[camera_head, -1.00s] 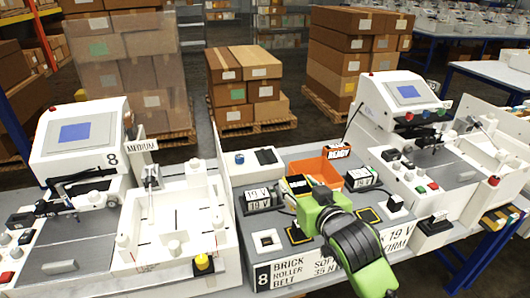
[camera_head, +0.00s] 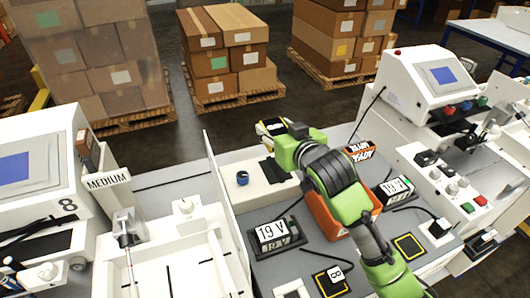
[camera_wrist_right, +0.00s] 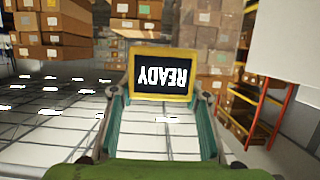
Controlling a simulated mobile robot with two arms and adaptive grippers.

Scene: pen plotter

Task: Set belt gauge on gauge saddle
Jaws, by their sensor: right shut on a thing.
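My right gripper (camera_head: 283,142) is shut on a yellow-framed block with a black face (camera_head: 272,127). In the right wrist view the block (camera_wrist_right: 163,73) sits between the two fingers (camera_wrist_right: 163,105), and its face reads READY upside down. No label names it as the belt gauge. The gripper holds it up over the back edge of the middle bench, near a white block with a dark pad (camera_head: 270,172) and a blue knob (camera_head: 242,178). I cannot tell whether this white block is the gauge saddle. My left gripper is not in view.
Under my right arm is an orange bin (camera_head: 323,216) with a READY sign (camera_head: 359,150). Black units marked 19 V stand left (camera_head: 278,232) and right (camera_head: 397,188) of it. A yellow-bordered pad (camera_head: 408,246) lies at the right. White machines flank the bench.

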